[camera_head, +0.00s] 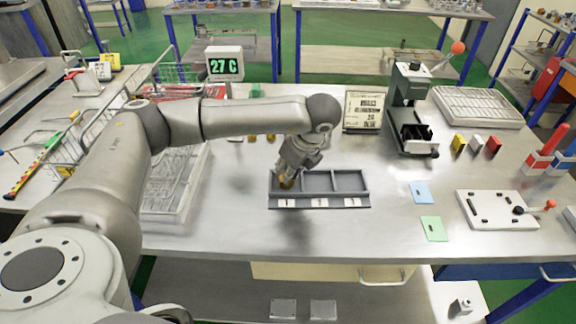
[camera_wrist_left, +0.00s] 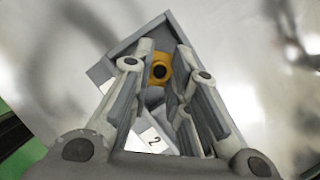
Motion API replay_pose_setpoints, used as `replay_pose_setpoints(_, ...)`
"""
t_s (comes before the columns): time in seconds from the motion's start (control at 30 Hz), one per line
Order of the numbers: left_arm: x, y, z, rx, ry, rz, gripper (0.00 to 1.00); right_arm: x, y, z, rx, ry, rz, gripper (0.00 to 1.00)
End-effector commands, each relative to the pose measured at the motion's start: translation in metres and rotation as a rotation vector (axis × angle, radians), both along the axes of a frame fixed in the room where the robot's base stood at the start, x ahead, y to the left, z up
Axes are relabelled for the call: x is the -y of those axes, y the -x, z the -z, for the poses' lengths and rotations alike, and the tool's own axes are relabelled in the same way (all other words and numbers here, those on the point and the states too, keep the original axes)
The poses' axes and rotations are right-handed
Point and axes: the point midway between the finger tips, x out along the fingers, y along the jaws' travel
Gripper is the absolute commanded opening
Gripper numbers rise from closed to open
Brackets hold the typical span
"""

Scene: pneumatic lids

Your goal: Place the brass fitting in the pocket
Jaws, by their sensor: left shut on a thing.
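The brass fitting (camera_head: 286,183) is a small golden piece at the fingertips of my left gripper (camera_head: 288,178), which points down and is shut on it. In the left wrist view the fitting (camera_wrist_left: 159,70) shows as a golden ring with a dark hole between the two fingers (camera_wrist_left: 160,78). A grey tray (camera_head: 320,207) with three pockets in a row and numbered white labels lies on the bench. The gripper is over the leftmost pocket and partly covers it. I cannot tell whether the fitting touches the pocket floor. The middle and right pockets look empty. My right gripper is not in view.
A wire rack (camera_head: 175,185) is at the left. Blue (camera_head: 420,192) and green cards (camera_head: 433,229) lie at the right. The bench is clear in front of the tray.

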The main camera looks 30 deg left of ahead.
Motion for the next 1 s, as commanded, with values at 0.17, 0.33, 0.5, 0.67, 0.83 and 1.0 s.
replay_pose_setpoints(0.17, 0.0002, -0.0005, 0.0016, 0.002, 0.0, 0.0, 0.0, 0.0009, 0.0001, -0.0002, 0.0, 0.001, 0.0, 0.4)
replay_pose_setpoints(0.33, 0.0002, -0.0004, 0.0046, 0.002, 0.0, 0.0, 0.0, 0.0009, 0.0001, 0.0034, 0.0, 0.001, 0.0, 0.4)
replay_pose_setpoints(0.5, 0.0001, -0.0001, 0.0047, 0.001, 0.0, -0.001, 0.31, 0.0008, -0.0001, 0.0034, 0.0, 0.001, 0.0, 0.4)
replay_pose_setpoints(0.67, 0.0001, 0.0, 0.0046, 0.001, 0.0, -0.001, 0.38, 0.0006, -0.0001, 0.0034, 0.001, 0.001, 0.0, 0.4)
replay_pose_setpoints(0.83, 0.0, 0.0, 0.0044, 0.0, 0.0, -0.001, 0.38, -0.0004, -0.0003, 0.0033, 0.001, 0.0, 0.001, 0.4)
replay_pose_setpoints(1.0, 0.0011, -0.0003, -0.0014, 0.002, 0.0, 0.0, 0.38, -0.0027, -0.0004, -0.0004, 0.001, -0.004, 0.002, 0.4)
